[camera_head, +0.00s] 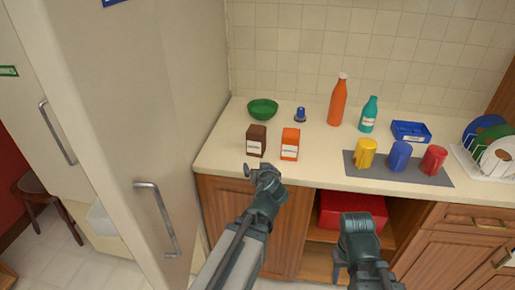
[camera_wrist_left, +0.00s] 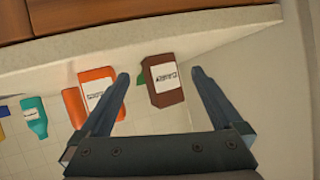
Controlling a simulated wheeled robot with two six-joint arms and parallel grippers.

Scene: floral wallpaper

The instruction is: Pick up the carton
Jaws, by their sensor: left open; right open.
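Two cartons stand upright on the counter: a brown one (camera_head: 257,139) with a white label, and an orange one (camera_head: 290,143) to its right. My left gripper (camera_head: 257,172) is open and empty at the counter's front edge, just in front of the brown carton. In the left wrist view, the brown carton (camera_wrist_left: 162,84) shows between the fingers (camera_wrist_left: 160,78), nearer the right finger, and the orange carton (camera_wrist_left: 98,90) is partly behind the left finger. My right gripper (camera_head: 350,250) is low in front of the cabinet, away from the cartons; its fingertips are hard to make out.
A green bowl (camera_head: 262,109) and a blue-topped small item (camera_head: 300,115) stand behind the cartons. Orange (camera_head: 337,103) and teal (camera_head: 368,116) bottles, a blue tray (camera_head: 411,132), cups on a grey mat (camera_head: 361,175) and a plate rack are right. A tall fridge door is left.

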